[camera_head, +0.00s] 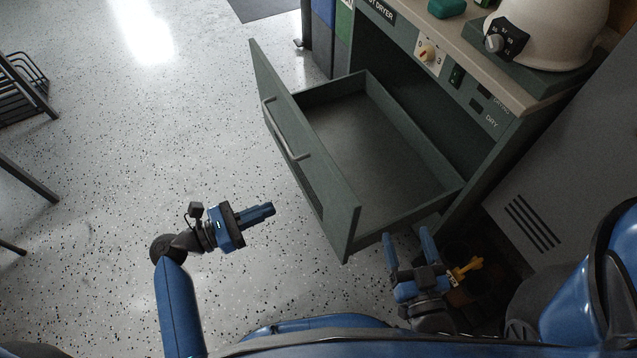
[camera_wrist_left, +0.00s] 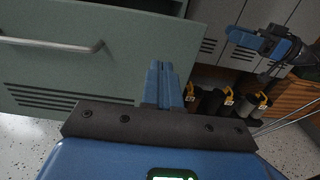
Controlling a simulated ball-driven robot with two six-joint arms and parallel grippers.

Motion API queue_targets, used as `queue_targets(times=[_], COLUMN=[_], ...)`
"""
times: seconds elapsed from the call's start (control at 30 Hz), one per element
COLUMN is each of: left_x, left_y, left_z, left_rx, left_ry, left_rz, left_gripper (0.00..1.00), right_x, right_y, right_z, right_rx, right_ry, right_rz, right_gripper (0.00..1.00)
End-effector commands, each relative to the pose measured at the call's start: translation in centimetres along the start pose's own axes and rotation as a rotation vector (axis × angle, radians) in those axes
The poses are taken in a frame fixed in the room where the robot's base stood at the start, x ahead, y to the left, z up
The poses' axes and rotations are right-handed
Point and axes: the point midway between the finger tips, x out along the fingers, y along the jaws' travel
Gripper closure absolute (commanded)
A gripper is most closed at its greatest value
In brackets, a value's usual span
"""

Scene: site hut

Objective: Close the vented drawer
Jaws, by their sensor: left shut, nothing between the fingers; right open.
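The vented drawer (camera_head: 308,165) is a green drawer pulled well out of its cabinet, and its inside looks empty. Its front has a bar handle (camera_head: 287,130), and slots show below the handle in the left wrist view (camera_wrist_left: 60,103). My left gripper (camera_head: 270,209) is shut and empty, in front of the drawer front and apart from it, pointing toward its near part. In the left wrist view its fingers (camera_wrist_left: 162,84) show against the drawer front. My right gripper (camera_head: 407,240) is open and empty, beside the near end of the drawer.
The green cabinet (camera_head: 477,150) carries a white hard hat (camera_head: 553,30) and a knob panel on top. A grey locker with slots (camera_head: 560,190) stands at right. Several dark cylinders with yellow parts (camera_wrist_left: 213,101) stand below. Black metal frames (camera_head: 25,90) are far left. The speckled floor between is clear.

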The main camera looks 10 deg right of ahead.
Motion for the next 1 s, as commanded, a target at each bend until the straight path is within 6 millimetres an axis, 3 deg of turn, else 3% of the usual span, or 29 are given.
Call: queue_targets(times=[0.27,0.8,1.0], left_x=[2.1,10.9,13.0], left_y=[0.0,0.0,0.1], left_z=[-0.1,-0.2,-0.1], left_rx=[-0.01,-0.007,-0.008], left_ry=[0.002,0.001,0.002], left_rz=[-0.002,-0.001,0.002], left_gripper=[1.0,1.0,1.0], right_x=[0.0,0.1,0.1], right_y=[0.0,0.0,0.0], right_z=[0.5,2.2,2.6], right_rx=[0.0,0.0,0.0], right_ry=[0.0,0.0,0.0], right_rz=[0.0,0.0,0.0], right_gripper=[0.28,0.28,0.28])
